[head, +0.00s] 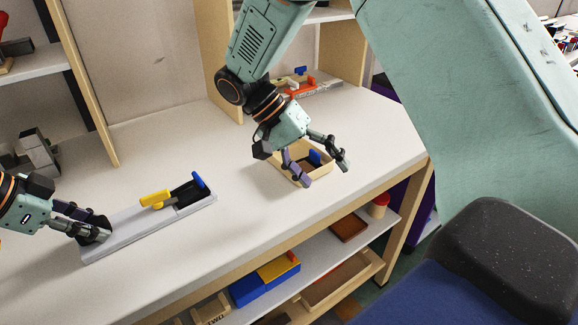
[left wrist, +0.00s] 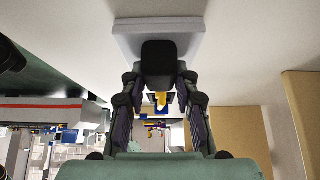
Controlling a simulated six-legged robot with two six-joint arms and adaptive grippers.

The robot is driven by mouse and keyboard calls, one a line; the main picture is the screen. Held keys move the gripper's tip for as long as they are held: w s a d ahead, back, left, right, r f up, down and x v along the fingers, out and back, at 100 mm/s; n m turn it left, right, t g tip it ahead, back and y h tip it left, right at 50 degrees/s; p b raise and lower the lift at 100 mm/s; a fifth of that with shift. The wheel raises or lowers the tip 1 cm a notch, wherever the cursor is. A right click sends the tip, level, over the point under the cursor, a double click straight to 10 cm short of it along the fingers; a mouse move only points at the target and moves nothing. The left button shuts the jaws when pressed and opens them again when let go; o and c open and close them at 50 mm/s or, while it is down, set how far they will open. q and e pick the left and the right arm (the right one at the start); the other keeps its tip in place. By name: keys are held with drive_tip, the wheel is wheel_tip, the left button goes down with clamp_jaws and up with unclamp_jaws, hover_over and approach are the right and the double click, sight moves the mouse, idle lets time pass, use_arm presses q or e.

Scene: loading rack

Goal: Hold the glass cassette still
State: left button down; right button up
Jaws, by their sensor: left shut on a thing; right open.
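A long pale grey base (head: 140,232) lies on the white table at the left, with a black block (head: 98,222) at its near left end. My left gripper (head: 104,229) is shut on this black block, which also shows between its fingers in the left wrist view (left wrist: 159,62). A yellow piece (head: 155,198) and a black part with a blue piece (head: 198,180) sit toward the base's other end. I see no clear glass and cannot tell which part is the glass cassette. My right gripper (head: 325,174) is open over the table, empty.
A small wooden box (head: 322,174) with a blue piece stands behind the right gripper's fingers. Orange and blue items (head: 300,80) lie at the back by the shelf. Bare table lies between the base and the box. The front table edge drops to a lower shelf (head: 330,262).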

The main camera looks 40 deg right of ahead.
use_arm(q)
drive_tip(key=c, duration=0.9)
unclamp_jaws()
drive_tip(key=shift+c, duration=0.2)
drive_tip(key=v, duration=1.2)
